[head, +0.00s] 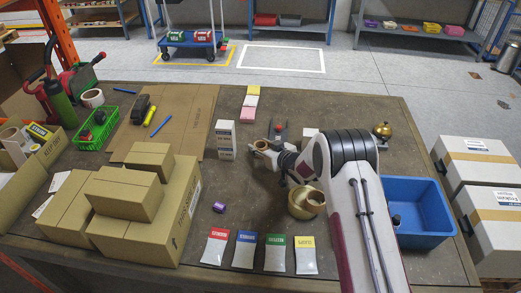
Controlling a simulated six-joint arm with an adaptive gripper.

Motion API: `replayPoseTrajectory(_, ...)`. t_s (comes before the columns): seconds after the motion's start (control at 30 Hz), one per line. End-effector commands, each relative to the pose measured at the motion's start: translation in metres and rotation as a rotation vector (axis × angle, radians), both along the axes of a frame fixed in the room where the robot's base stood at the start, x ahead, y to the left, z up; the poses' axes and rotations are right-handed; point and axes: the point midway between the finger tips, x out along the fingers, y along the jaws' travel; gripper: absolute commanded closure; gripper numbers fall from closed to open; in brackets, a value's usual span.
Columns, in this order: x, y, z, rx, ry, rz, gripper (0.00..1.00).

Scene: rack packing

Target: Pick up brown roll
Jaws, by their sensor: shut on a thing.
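A small brown roll (316,198) shows near the middle right of the head view, beside my arm. My gripper (298,184) is partly hidden by my own wrist and forearm. It points down and is shut on the brown roll, with the roll just below the wrist. The fingertips are not clearly visible.
A blue bin (439,238) stands right of my arm, with a brass bell (382,130) behind it. Several coloured packets lie in front, including a red one (215,246). Stacked cartons (180,225) and a green basket (82,135) fill the left. A white box (225,140) stands behind.

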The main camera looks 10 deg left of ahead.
Motion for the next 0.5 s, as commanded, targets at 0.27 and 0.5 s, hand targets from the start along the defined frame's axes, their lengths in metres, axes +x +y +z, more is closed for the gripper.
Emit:
replayPoseTrajectory(0.27,0.0,0.0,0.003,0.001,-0.001,0.0,0.87)
replayPoseTrajectory(0.5,0.001,0.0,0.021,0.001,-0.003,-0.001,0.87)
